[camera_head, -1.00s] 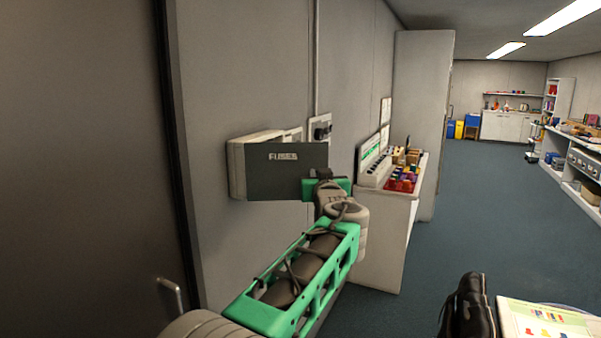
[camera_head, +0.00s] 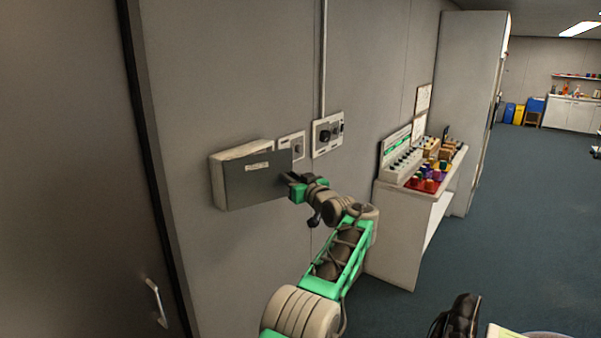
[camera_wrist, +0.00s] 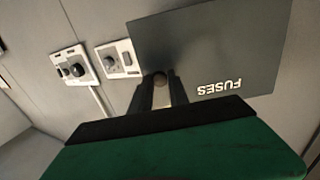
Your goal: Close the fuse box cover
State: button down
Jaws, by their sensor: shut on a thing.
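The fuse box (camera_head: 243,150) is a pale box on the wall at left centre of the head view. Its dark grey cover (camera_head: 250,181) stands across the front, close to the box; any remaining gap is hard to judge. The cover also fills the upper right of the wrist view (camera_wrist: 215,45), with the word FUSES upside down. My gripper (camera_head: 293,186) is at the cover's right edge. In the wrist view the fingers (camera_wrist: 160,82) are shut at the cover's edge, apparently gripping it. The inside of the box is hidden.
Two wall switch plates (camera_head: 292,146) (camera_head: 327,134) sit right of the box, close to my gripper. A cabinet (camera_head: 403,230) with a panel and coloured parts stands further right. A dark door with a handle (camera_head: 155,302) is at left.

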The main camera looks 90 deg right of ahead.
jog(key=shift+s+d, duration=0.1)
jog(key=shift+d, duration=0.05)
jog(key=c, duration=1.4)
grip_release()
jog(key=shift+o, duration=0.6)
jog(key=shift+w, duration=0.2)
jog(key=b+v, duration=0.4)
jog(key=v, duration=0.3)
jog(key=shift+s+a, duration=0.25)
jog(key=shift+a, duration=0.1)
